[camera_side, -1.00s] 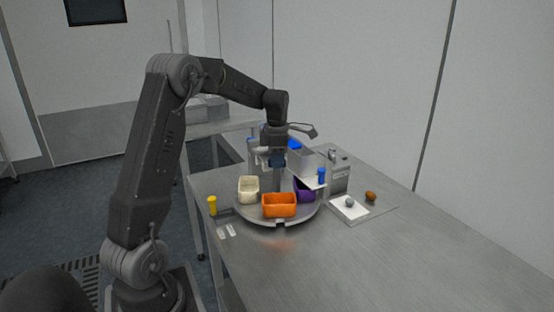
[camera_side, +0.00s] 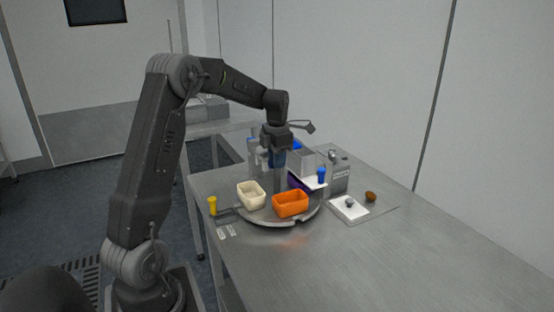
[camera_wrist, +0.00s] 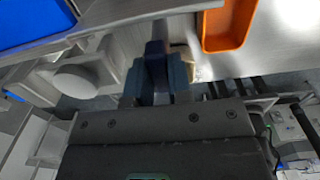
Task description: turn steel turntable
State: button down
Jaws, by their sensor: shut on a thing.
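The steel turntable (camera_side: 262,219) is a round grey plate on the bench in the side view. It carries a cream bin (camera_side: 251,194) at the left, an orange bin (camera_side: 291,205) at the front right and a purple bin (camera_side: 297,183), mostly hidden, behind. A grey post (camera_side: 280,184) rises near its middle. My gripper (camera_side: 276,159) points down above the post and is shut on a dark blue grip. In the wrist view the blue grip (camera_wrist: 155,60) stands between my gripper's fingers (camera_wrist: 157,82). The orange bin (camera_wrist: 229,25) is at the top right there.
A yellow-capped container (camera_side: 212,205) and small white labels (camera_side: 224,232) are left of the turntable. At the right are a white card (camera_side: 348,208) with a small grey thing on it, a brown date (camera_side: 371,196) and a grey box (camera_side: 340,178). The front bench is clear.

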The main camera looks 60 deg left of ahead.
jog(key=shift+r, duration=0.2)
dwell(0.4)
jog(key=c, duration=1)
grip_release()
jog(key=shift+f, duration=0.1)
jog(key=shift+c, duration=0.2)
notch_tip(320, 180, up, 14)
jog(key=shift+f, duration=0.1)
